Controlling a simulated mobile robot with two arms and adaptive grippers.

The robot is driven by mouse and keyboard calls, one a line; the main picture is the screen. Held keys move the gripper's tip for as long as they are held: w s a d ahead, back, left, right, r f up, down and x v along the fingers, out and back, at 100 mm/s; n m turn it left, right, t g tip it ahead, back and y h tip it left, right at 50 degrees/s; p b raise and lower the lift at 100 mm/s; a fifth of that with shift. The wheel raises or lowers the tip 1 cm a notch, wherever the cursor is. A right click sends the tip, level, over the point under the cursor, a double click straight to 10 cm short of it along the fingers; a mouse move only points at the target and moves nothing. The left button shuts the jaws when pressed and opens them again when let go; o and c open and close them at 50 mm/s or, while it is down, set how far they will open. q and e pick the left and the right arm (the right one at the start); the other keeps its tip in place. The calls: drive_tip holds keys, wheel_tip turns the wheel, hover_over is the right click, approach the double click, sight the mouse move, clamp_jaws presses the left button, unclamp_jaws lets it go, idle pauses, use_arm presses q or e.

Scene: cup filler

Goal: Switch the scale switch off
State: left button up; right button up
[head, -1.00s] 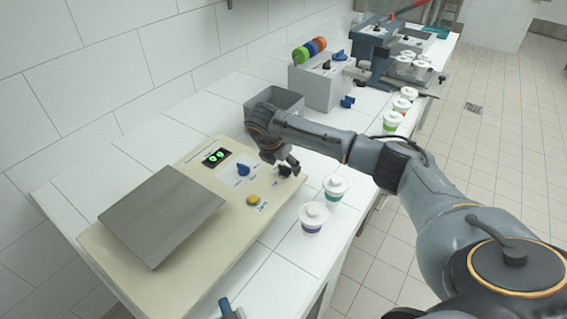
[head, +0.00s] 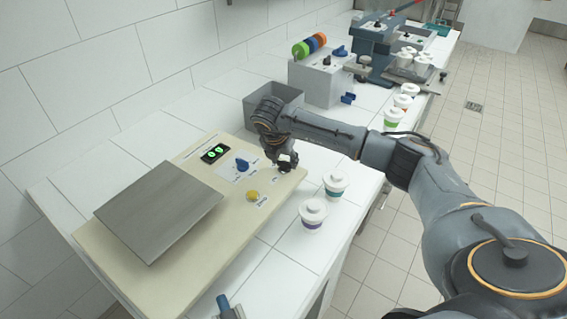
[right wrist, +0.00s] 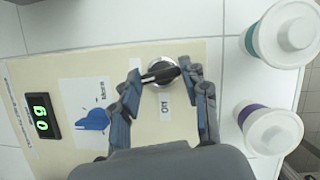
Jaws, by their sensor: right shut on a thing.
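The scale (head: 185,225) is a beige panel with a grey metal plate and a lit green display (head: 215,153), also lit in the right wrist view (right wrist: 41,115). The scale switch (right wrist: 160,71) is a small dark lever on a round metal base, beside an "Off" label (right wrist: 164,103). My right gripper (head: 286,164) is down at the panel's right end, with its fingers (right wrist: 162,76) on either side of the lever, shut on it. In the head view the gripper mostly hides the switch. What looks like the tip of my left gripper (head: 229,308) shows at the bottom edge.
A blue knob (head: 242,165) and a yellow button (head: 253,196) are on the panel near the switch. Two lidded cups (head: 335,184) (head: 312,214) stand close to its right. A grey open bin (head: 272,97) stands behind my right gripper.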

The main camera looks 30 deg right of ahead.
drive_tip(key=n+b, duration=0.1)
drive_tip(key=n+t+y+b, duration=0.1)
drive_tip(key=n+b, duration=0.3)
drive_tip(key=shift+s+d+f+y, duration=0.1)
drive_tip(key=shift+d+f+y, duration=0.15)
drive_tip(key=shift+y, duration=0.15)
drive_tip(key=n+b, duration=0.1)
drive_tip(key=n, duration=0.1)
drive_tip(key=n+t+y+b, duration=0.1)
drive_tip(key=n+b, duration=0.1)
drive_tip(key=n, duration=0.1)
drive_tip(key=shift+r+y, duration=0.1)
drive_tip(key=shift+y, duration=0.2)
drive_tip(key=shift+d+r+n+y+b, duration=0.1)
drive_tip(key=shift+n+y+b, duration=0.5)
drive_tip(key=shift+n, duration=0.6)
drive_tip(key=shift+r+n+y, duration=0.1)
drive_tip(key=shift+n+y, duration=0.4)
drive_tip(key=shift+n, duration=1)
drive_tip(key=shift+g+b, duration=0.3)
drive_tip(key=o, duration=1.2)
drive_tip(key=shift+c, duration=0.2)
